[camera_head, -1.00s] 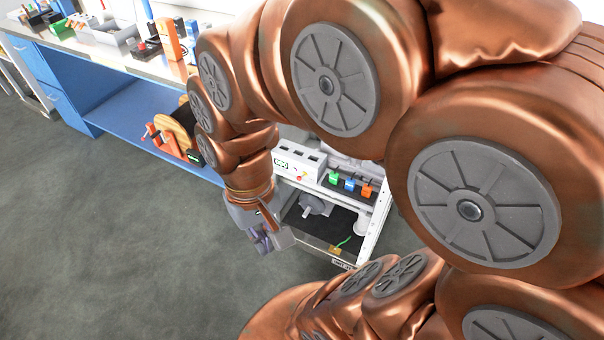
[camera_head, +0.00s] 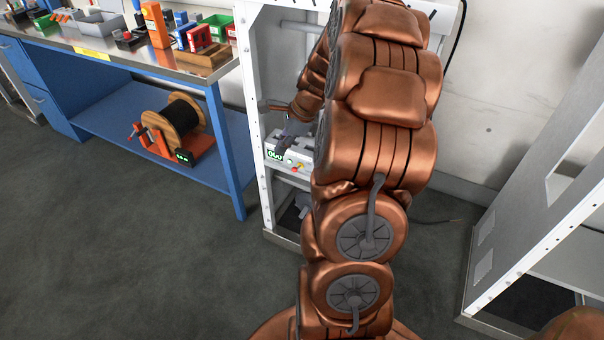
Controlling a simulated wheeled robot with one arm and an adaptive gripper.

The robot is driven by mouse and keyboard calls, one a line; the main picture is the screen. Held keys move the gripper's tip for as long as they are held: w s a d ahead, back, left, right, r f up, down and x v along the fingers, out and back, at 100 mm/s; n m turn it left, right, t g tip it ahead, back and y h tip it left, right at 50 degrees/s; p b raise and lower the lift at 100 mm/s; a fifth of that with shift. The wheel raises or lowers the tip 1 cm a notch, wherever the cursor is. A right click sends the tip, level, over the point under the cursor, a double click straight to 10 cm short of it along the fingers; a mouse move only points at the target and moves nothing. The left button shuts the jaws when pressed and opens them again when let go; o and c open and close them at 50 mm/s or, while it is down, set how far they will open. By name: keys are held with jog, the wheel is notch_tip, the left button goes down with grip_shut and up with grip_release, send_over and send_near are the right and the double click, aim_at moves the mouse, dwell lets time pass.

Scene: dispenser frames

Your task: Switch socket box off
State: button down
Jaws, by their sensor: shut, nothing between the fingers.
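The socket box (camera_head: 287,159) is a white box on a shelf of the white frame. Its front shows a green-lit display (camera_head: 273,155), a small red part (camera_head: 290,161) and a yellow and red part (camera_head: 295,170). My arm hides its right side. My gripper (camera_head: 282,146) is small and grey in the head view, shut and empty, pointing down at the top of the box near the display. I cannot tell whether it touches the box.
The white frame's post (camera_head: 264,200) stands close left of the box. A blue workbench (camera_head: 236,150) is to the left, with a cable reel (camera_head: 180,118) on its lower shelf. Another white frame (camera_head: 530,210) stands at the right. The grey floor in front is clear.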

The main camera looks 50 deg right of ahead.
jog(key=d+f+m+b, duration=0.1)
jog(key=d+f+m, duration=0.2)
jog(key=d, duration=0.3)
jog(key=s+d+f+m+t+h+b, duration=0.1)
jog(key=d+f+m, duration=0.2)
jog(key=d, duration=0.3)
jog(key=shift+s+d+f+t, duration=0.3)
jog(key=shift+f, duration=0.45)
jog(key=b, duration=0.1)
send_near(301, 166)
jog(key=a+f, duration=0.2)
jog(key=w+a+f, duration=0.1)
jog(key=a+f, duration=0.1)
jog(key=shift+w+a, duration=0.2)
jog(key=shift+a, duration=0.1)
jog(key=shift+a, duration=0.2)
